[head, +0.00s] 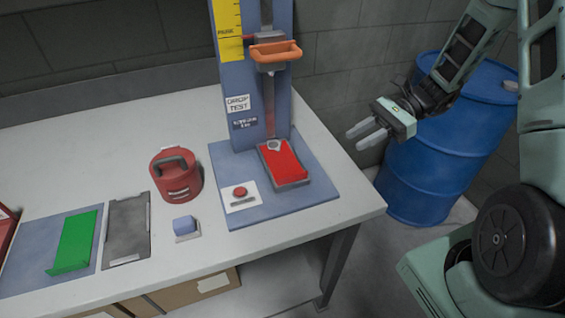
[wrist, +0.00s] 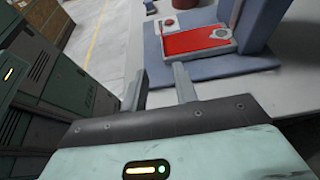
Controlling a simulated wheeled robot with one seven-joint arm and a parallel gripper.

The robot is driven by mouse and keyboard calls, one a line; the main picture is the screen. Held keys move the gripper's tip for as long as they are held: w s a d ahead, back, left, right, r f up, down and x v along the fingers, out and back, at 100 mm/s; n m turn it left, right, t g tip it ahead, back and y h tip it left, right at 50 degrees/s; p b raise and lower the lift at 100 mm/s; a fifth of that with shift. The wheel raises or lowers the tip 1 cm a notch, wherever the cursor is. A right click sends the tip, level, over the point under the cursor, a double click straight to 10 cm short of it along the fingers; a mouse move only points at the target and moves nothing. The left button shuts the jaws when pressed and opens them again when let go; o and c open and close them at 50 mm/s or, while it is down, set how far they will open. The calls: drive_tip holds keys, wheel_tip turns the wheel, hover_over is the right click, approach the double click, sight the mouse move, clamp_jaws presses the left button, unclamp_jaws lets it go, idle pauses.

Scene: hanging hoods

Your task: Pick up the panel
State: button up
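A red panel (head: 282,160) lies in a dark tray (head: 293,185) on the blue base of the drop test stand. It also shows in the wrist view (wrist: 195,41). A green panel (head: 76,242) with a turned-up near edge lies on a blue mat (head: 38,245) at the left of the table. Which of the two the task means, I cannot tell. My gripper (head: 356,139) is open and empty, in the air to the right of the stand, near the table's right edge. Its fingers (wrist: 158,82) are apart in the wrist view.
The stand's column (head: 240,110) rises behind the red panel, with an orange handle (head: 276,52) above it. A blue barrel (head: 430,170) is beside the table.

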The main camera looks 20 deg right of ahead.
drive_tip(key=p+x, duration=0.2)
drive_tip(key=x, duration=0.8)
drive_tip(key=shift+a, duration=0.35)
drive_tip(key=shift+w+f+p+x, duration=0.15)
drive_tip(key=shift+p+x, duration=0.25)
drive_tip(key=shift+x, duration=1.15)
drive_tip(key=shift+w+f+p+x, duration=0.15)
drive_tip(key=shift+p+x, duration=0.25)
drive_tip(key=shift+x, duration=1.15)
drive_tip(key=shift+d, duration=0.1)
clamp_jaws()
